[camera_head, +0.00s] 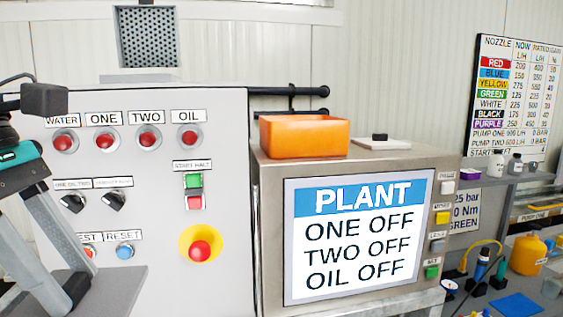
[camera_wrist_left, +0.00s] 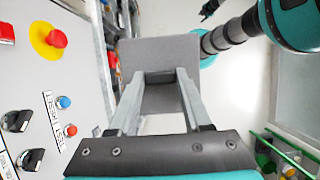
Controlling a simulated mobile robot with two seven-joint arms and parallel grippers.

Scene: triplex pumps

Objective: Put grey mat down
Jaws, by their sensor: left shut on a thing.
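The grey mat (camera_head: 115,288) is a flat plain sheet at the lower left of the head view, in front of the control panel. In the left wrist view the mat (camera_wrist_left: 160,50) spans the fingertips and sticks out beyond them. My left gripper (camera_head: 62,292) is shut on the mat, holding it in the air; its fingertips also show in the left wrist view (camera_wrist_left: 160,76). The mat's left part is hidden by the fingers in the head view.
The control panel (camera_head: 225,130) stands close behind the mat, with an emergency stop (camera_head: 199,250) to its right. A cluttered bench with a blue mat (camera_head: 516,305) is at right.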

